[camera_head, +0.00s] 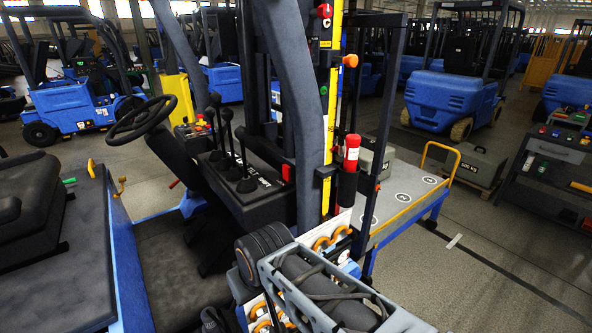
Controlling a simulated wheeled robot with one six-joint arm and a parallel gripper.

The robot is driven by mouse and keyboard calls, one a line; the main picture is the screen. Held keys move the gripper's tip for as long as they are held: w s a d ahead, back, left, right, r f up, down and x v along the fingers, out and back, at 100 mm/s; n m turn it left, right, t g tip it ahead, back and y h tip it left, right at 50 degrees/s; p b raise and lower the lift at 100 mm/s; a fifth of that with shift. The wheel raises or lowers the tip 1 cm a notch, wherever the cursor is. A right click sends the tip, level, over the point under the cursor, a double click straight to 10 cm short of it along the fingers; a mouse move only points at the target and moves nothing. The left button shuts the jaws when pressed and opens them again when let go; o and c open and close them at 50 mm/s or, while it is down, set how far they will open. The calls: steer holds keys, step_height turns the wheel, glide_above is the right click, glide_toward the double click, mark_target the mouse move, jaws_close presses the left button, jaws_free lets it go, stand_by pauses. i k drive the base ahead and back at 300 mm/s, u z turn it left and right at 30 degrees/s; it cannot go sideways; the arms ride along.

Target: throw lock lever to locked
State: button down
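No label that I can read marks a lock lever, so I cannot tell which handle it is. A red-gripped upright handle (352,152) stands on a dark post by the forklift's mast. An orange knob (350,61) sticks out higher up, beside a yellow measuring strip (331,110). A red knob (323,11) shows near the top edge. Several black-knobbed levers (228,150) rise from the dark console (265,190) left of the mast. My gripper cannot be made out in this view.
A steering wheel (141,120) and a seat (28,190) are at left. A grey cart (400,195) with a yellow rail (441,150) stands behind the mast. A grey 500 kg weight (474,166) and a dark tool cart (550,160) are at right. Floor is clear at lower right.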

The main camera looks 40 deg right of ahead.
mark_target(286, 169)
steer(key=u, duration=3.15)
steer(key=k, duration=3)
steer(key=z, duration=1.3)
steer(key=i, duration=0.55)
